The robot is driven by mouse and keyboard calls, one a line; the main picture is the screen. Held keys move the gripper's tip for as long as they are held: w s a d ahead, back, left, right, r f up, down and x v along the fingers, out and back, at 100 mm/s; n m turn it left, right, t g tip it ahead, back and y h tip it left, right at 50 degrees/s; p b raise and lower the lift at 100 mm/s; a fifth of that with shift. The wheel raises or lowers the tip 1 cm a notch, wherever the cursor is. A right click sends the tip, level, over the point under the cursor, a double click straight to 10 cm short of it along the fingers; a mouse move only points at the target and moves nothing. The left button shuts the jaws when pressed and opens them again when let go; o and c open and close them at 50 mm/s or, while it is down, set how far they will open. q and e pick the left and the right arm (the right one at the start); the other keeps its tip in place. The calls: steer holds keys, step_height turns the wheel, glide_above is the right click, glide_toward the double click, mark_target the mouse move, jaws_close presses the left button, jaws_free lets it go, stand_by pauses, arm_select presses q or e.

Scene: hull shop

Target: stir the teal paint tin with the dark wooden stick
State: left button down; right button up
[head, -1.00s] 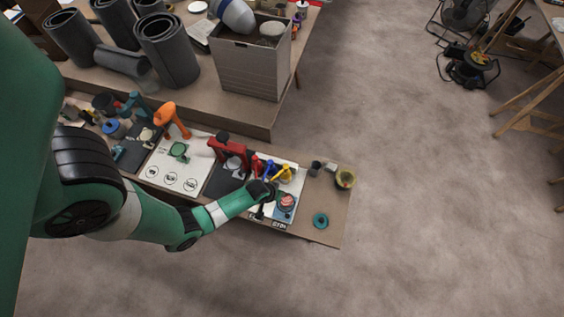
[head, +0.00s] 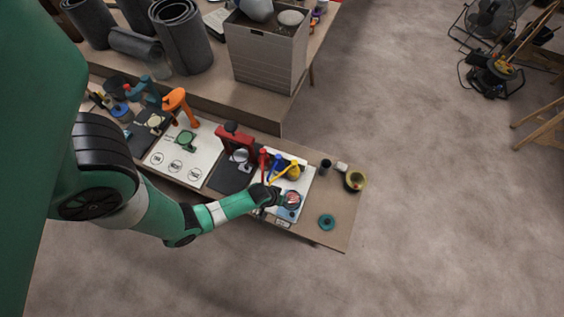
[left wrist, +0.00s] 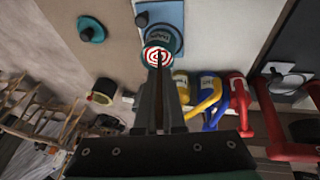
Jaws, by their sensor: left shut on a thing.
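The teal paint tin (head: 292,203) stands on a blue pad near the right end of the low bench. Red and white rings show on the paint in its open top, and it also shows in the left wrist view (left wrist: 163,40). My left gripper (head: 274,196) is beside and above the tin, at its left in the head view. In the left wrist view its fingers (left wrist: 160,82) are shut on the thin dark wooden stick (left wrist: 159,63), mostly hidden between them. The stick's tip lines up with the paint; I cannot tell how deep it is. My right gripper is not in view.
A teal lid-like ring (head: 326,222) lies on bare bench right of the tin. Red (head: 263,163), blue (head: 277,166) and yellow (head: 294,170) pieces stand close behind the tin. A round container (head: 355,181) and a dark cup (head: 325,165) are at the right end.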

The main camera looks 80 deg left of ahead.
arm_select(q)
steer(key=shift+b+x, duration=2.55)
steer(key=shift+x, duration=0.45)
